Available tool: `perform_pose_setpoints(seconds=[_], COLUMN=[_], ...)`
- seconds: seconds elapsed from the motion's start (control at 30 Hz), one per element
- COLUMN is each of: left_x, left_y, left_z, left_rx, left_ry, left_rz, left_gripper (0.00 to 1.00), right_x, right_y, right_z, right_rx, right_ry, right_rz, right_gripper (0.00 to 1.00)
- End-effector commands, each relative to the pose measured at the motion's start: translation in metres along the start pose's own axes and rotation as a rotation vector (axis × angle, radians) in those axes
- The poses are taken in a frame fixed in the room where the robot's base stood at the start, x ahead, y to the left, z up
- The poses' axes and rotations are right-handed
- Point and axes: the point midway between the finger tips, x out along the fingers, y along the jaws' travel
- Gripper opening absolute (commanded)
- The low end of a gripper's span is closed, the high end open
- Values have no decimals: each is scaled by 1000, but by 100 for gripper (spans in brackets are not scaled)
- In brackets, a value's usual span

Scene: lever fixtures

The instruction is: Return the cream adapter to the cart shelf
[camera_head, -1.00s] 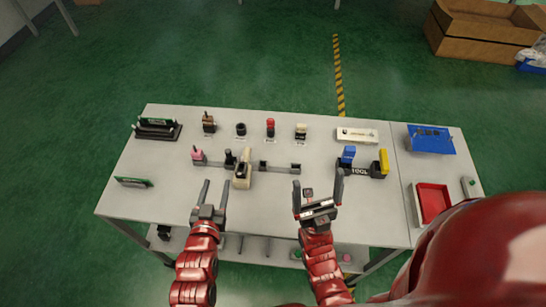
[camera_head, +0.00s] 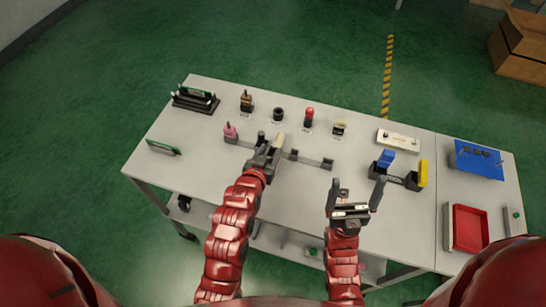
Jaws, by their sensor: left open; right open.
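A cream block (camera_head: 280,140) stands on the dark rail fixture (camera_head: 311,161) on the table, partly hidden by my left gripper. A smaller cream-topped piece (camera_head: 339,128) stands in the back row; I cannot tell which is the cream adapter. My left gripper (camera_head: 268,152) is open, right at the cream block; whether its fingers are around it or touching it is unclear. My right gripper (camera_head: 354,195) is open and empty over the front of the table. A lower shelf (camera_head: 290,241) shows beneath the tabletop.
A pink-topped piece (camera_head: 231,133) is left of the block. The back row holds a brown piece (camera_head: 246,101), a black ring (camera_head: 278,114) and a red-topped piece (camera_head: 309,117). A blue-and-yellow fixture (camera_head: 396,178), red tray (camera_head: 469,228) and blue tray (camera_head: 479,160) are right.

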Motion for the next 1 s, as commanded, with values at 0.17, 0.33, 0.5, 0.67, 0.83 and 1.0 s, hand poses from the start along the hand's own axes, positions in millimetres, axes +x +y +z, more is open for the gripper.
perform_pose_setpoints(seconds=[0.17, 0.33, 0.5, 0.67, 0.83, 1.0], left_x=[11, 36, 53, 52, 52, 52], left_y=[1, 4, 3, 3, 3, 3], left_z=[0, 2, 0, 0, 1, 1], left_rx=[0, 0, 0, 0, 0, 0], left_ry=[1, -1, 2, 1, 1, 0], left_rz=[0, 1, -1, -1, 0, 0], left_gripper=[54, 54, 54, 54, 29, 0], right_x=[-1, -4, -7, -6, -6, -6], right_y=[0, 0, 0, 0, 0, 0], right_z=[0, 1, 1, 1, 1, 1], right_rx=[0, 0, 0, 0, 0, 0], right_ry=[0, 0, 0, 0, 0, 0], right_rz=[0, 0, 0, 0, 0, 0], right_gripper=[92, 92, 92, 92, 92, 92])
